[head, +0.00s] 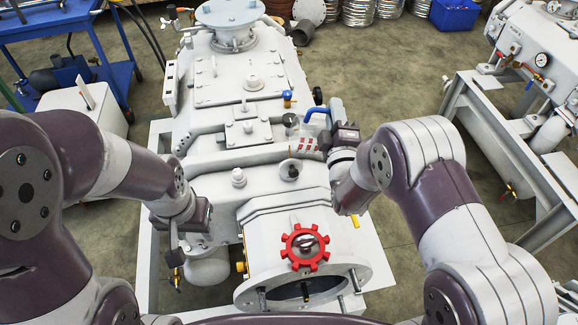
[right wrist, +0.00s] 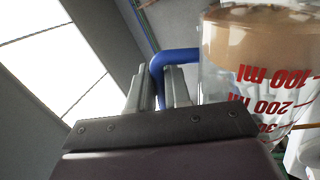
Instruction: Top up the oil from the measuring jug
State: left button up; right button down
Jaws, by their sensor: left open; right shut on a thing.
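The clear measuring jug (head: 307,137) has red markings and a blue handle (head: 319,110). My right gripper (head: 338,135) is shut on that handle, with the jug above the machine. The right wrist view shows the handle (right wrist: 172,58) between the fingers. There the jug (right wrist: 255,85) has its markings upside down and brown oil (right wrist: 245,38) at its base end. A round port with a dark centre (head: 290,170) is on the machine just below the jug in the picture. A red toothed ring (head: 305,247) surrounds a sight glass at the front. My left gripper (head: 175,250) is open beside the machine's left side.
The pale vacuum pump (head: 207,150) fills the middle. A light knob (head: 238,177), a blue-handled brass valve (head: 287,98) and a black knob (head: 317,95) stick up from it. A blue cart (head: 110,45) is at left; another machine (head: 540,40) is at right.

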jog(key=f+b, duration=0.1)
jog(key=d+f+m+b, duration=0.1)
jog(key=d+f+m+h+b, duration=0.1)
jog(key=shift+w+f, duration=0.1)
jog(key=shift+f, duration=0.15)
jog(key=m, duration=0.1)
jog(key=d+m+b, duration=0.1)
jog(key=shift+f+m, duration=0.4)
jog(key=shift+w+r, duration=0.1)
jog(key=shift+r, duration=0.2)
jog(key=shift+d+f+h, duration=0.1)
jog(key=shift+f+h, duration=0.25)
jog(key=shift+h, duration=0.05)
jog(key=d+f+m+g+h+b, duration=0.1)
jog(key=d+f+m+g+b, duration=0.1)
jog(key=d+f+m+b, duration=0.6)
jog(key=r+m+p, duration=0.1)
jog(key=a+r+m+p, duration=0.2)
jog(key=p, duration=0.1)
jog(key=shift+w+r+m, duration=0.3)
jog(key=shift+w+r, duration=0.1)
